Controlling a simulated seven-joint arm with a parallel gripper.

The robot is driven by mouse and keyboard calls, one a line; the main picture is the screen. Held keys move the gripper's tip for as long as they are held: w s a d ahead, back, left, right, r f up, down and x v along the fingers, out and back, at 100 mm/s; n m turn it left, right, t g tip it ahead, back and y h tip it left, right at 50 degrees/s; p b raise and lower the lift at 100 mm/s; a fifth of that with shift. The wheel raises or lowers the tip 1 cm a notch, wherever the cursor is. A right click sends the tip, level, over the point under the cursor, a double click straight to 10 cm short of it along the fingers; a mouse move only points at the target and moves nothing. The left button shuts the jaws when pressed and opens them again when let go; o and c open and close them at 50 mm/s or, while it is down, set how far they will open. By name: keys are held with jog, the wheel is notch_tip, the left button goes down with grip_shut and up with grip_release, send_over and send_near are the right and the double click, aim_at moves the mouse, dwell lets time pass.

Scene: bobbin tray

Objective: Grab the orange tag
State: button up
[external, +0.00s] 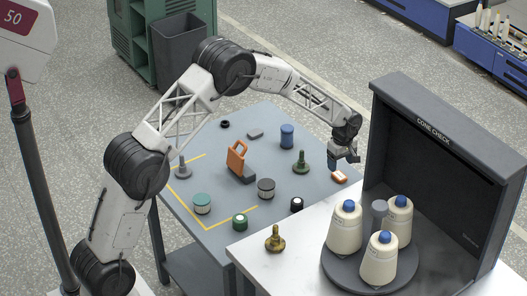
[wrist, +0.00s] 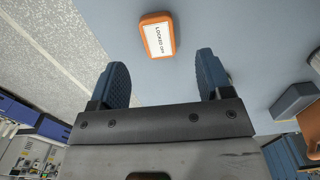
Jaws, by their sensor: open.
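The orange tag (external: 339,177) lies flat near the right edge of the blue-grey table, close to the cone stand. In the wrist view the orange tag (wrist: 158,37) has a white face with dark lettering that reads like "LOCKED OFF". My gripper (external: 344,163) hangs just above and behind the tag in the external view. In the wrist view my gripper (wrist: 161,75) has its two blue fingers apart with nothing between them. The tag lies just beyond the fingertips, roughly centred between them.
A green spindle piece (external: 301,163) and a blue spool (external: 287,135) stand left of my gripper. An orange upright bracket (external: 237,159) and several bobbins stand further left. The dark cone-check cabinet (external: 430,150) rises on the right, with cream cones (external: 343,228) before it.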

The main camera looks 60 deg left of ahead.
aim_at(340, 175)
jog(key=shift+f, duration=0.25)
jog(key=shift+w+a+f, duration=0.1)
jog(key=shift+a+f, duration=0.05)
jog(key=shift+f, duration=2.4)
jog(key=c, duration=1)
jog(key=shift+r, duration=0.1)
notch_tip(340, 175, up, 10)
